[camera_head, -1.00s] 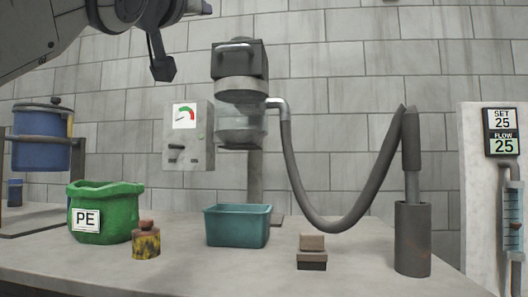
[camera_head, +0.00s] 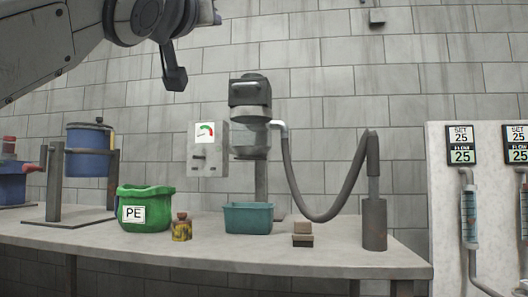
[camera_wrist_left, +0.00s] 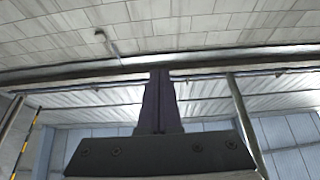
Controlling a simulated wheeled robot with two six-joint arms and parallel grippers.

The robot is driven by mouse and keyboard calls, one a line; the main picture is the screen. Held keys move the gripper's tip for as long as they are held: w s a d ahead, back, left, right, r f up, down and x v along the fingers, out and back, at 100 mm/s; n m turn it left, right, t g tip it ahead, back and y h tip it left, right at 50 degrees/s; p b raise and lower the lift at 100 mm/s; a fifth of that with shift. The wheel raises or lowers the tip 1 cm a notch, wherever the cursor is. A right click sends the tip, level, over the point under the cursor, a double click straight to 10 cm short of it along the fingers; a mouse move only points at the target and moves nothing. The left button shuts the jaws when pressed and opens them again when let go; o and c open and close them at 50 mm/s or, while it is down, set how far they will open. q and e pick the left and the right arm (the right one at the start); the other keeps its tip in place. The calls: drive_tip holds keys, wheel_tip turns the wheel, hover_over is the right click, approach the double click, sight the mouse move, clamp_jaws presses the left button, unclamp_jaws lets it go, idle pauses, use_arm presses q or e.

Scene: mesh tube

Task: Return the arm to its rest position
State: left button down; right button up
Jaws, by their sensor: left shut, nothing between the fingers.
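My left arm (camera_head: 60,40) comes in from the top left in the head view, raised above the bench and in front of the wall. A dark block hangs below its wrist. In the left wrist view my left gripper (camera_wrist_left: 160,73) points up towards the ceiling. Its two dark fingers are pressed together with nothing between them. It is clear of everything on the bench. My right gripper is not in view.
The bench (camera_head: 290,258) carries a green PE sack (camera_head: 146,197), a small yellow pot (camera_head: 181,230), a teal bin (camera_head: 248,218), a small block (camera_head: 302,240) and a machine (camera_head: 250,100) with a hose (camera_head: 330,212). Flow panels (camera_head: 461,180) stand right. Air around the arm looks clear.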

use_arm(q)
drive_tip(key=w+d+f+m+g+h+p, duration=0.15)
drive_tip(key=w+d+f+g, duration=0.25)
drive_tip(key=f, duration=0.6)
drive_tip(key=w+d+f+m+g+y+p, duration=0.1)
drive_tip(key=w+d+f+g+p, duration=0.2)
drive_tip(key=f, duration=0.7)
drive_tip(key=s+d+f+m+g+p, duration=0.1)
drive_tip(key=d+f+g, duration=0.15)
drive_tip(key=f, duration=0.65)
drive_tip(key=s+d+f+g, duration=0.1)
drive_tip(key=f+g, duration=0.3)
drive_tip(key=f, duration=0.5)
drive_tip(key=s+a+f+m+g+y+p, duration=0.1)
drive_tip(key=s+f+g, duration=0.2)
drive_tip(key=s+f, duration=0.35)
drive_tip(key=s+f+g+p, duration=0.2)
drive_tip(key=s+f, duration=0.2)
drive_tip(key=f, duration=0.5)
drive_tip(key=s+a+f+m+g+y+p, duration=0.1)
drive_tip(key=s+a+f+g, duration=0.25)
drive_tip(key=s, duration=0.35)
drive_tip(key=s+a+f+g+y+p, duration=0.1)
drive_tip(key=s+a+f+g+p, duration=0.1)
drive_tip(key=s+f, duration=0.35)
wheel_tip(320, 180, up, 38)
drive_tip(key=p, duration=3.6)
drive_tip(key=shift+t, duration=0.3)
drive_tip(key=shift+d, duration=0.15)
